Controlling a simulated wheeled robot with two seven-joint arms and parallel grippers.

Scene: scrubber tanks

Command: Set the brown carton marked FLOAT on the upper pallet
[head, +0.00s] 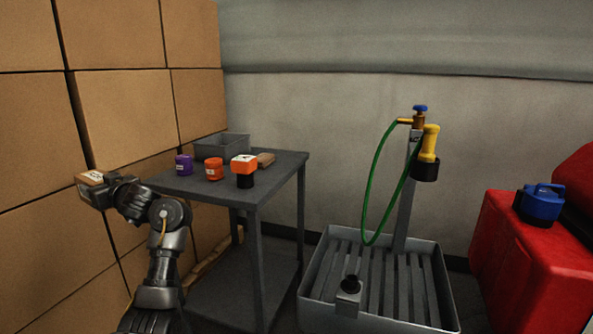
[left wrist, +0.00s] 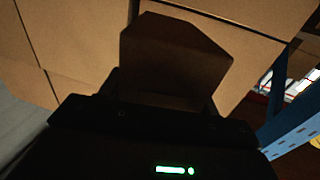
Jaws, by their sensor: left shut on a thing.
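A small brown carton (head: 92,178) with a white label on top is at the far left of the head view. The label's lettering is too small to read, so I cannot tell if it says FLOAT. My left gripper (head: 98,192) is shut on this carton and holds it up in front of the stacked large cartons. In the left wrist view the carton (left wrist: 172,55) stands up from the dark jaws. I see no upper pallet that I can make out. My right gripper is not in view.
Large stacked cartons (head: 120,100) form a wall at left. A grey table (head: 215,192) bears a grey bin (head: 222,147), purple and orange containers. A slatted grey basin (head: 375,290) and a red machine (head: 535,255) stand at right. The wrist view shows a blue beam (left wrist: 292,130).

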